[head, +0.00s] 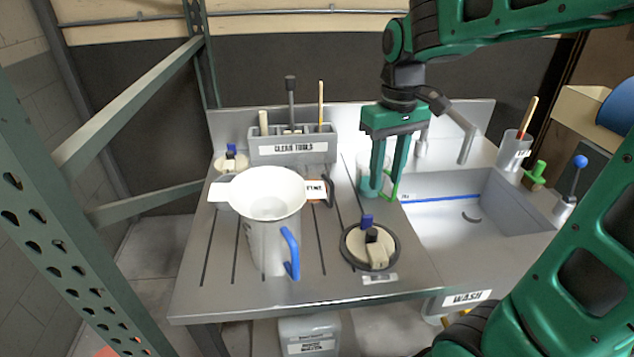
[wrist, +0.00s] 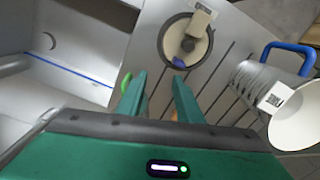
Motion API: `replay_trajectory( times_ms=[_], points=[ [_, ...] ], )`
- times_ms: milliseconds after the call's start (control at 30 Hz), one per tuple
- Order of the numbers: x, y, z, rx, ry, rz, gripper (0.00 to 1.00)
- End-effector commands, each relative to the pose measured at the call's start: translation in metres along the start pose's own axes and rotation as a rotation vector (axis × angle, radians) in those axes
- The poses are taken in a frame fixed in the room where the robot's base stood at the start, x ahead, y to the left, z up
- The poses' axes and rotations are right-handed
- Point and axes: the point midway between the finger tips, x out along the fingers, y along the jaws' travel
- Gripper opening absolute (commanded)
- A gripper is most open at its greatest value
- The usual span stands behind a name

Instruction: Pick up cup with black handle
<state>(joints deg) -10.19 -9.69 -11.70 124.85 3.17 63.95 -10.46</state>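A dark curved handle (head: 329,188) shows just right of the white pitcher's rim in the head view. The cup it may belong to is mostly hidden behind the pitcher, so I cannot tell its shape. My gripper (head: 382,192) points down over the counter, right of that handle, with its two green fingers apart. A clear cup with a green handle (head: 393,186) is behind or beside the fingers. In the wrist view my gripper (wrist: 160,82) is open, with nothing clearly held between the fingers. A bit of green handle (wrist: 126,82) shows beside the left finger.
A large white pitcher (head: 270,235) with a blue handle stands front left. A round black-rimmed fixture (head: 370,248) sits front centre. The sink (head: 460,215) is at right, and a grey tool holder (head: 292,148) stands at the back. Slotted counter between pitcher and fixture is clear.

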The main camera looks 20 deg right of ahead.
Motion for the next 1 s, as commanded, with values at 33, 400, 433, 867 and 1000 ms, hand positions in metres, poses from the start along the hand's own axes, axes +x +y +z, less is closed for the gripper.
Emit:
replay_trajectory(
  times_ms=[33,400,433,867,1000],
  points=[
    [-0.002,-0.017,-0.021,-0.074,-0.003,0.003,0.33],
    [-0.003,-0.079,-0.085,-0.331,-0.004,0.009,0.33],
    [0.0,-0.079,-0.085,-0.333,-0.004,0.01,0.33],
    [0.048,-0.076,-0.085,-0.327,-0.002,0.01,0.33],
    [0.061,-0.076,-0.082,-0.327,-0.005,0.009,0.33]
  ],
)
